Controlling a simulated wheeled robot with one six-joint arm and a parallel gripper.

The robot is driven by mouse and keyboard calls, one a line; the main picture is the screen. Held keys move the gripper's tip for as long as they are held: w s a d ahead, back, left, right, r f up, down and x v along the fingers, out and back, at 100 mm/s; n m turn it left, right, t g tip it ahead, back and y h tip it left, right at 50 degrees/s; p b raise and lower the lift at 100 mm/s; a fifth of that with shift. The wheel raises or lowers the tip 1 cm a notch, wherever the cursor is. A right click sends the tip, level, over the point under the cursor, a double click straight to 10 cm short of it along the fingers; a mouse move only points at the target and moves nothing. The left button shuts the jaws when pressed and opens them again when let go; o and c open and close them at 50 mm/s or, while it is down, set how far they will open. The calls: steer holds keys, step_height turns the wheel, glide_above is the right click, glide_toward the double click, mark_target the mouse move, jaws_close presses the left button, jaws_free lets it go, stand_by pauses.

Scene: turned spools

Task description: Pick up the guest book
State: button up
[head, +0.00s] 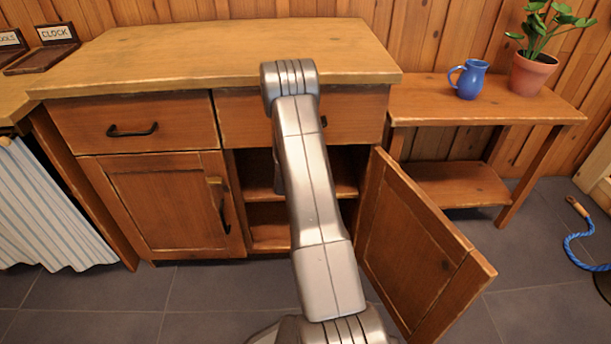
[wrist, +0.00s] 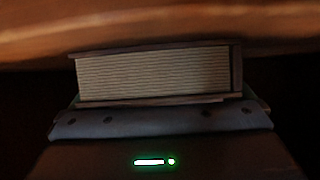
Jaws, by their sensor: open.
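In the wrist view a thick book (wrist: 155,75), which I take to be the guest book, lies flat with its cream page edges toward me. Dark cover shows along its top, bottom and right end. My gripper (wrist: 160,122) shows below and in front of it as a blue-grey, studded front on a dark body with a green light. It is open and holds nothing that I can see. Whether the book is between the jaws I cannot tell. In the head view my arm hides the gripper, and the book does not show.
The cabinet (head: 235,45) has its right door (head: 420,250) swung open and its left door (head: 165,205) shut. Shelves show inside. A side table (head: 440,100) bears a blue jug (head: 469,79) and a potted plant (head: 532,72). In the wrist view a brown wooden surface (wrist: 160,25) is close above the book.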

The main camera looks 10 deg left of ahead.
steer(key=c, duration=1.1)
steer(key=shift+o, duration=0.2)
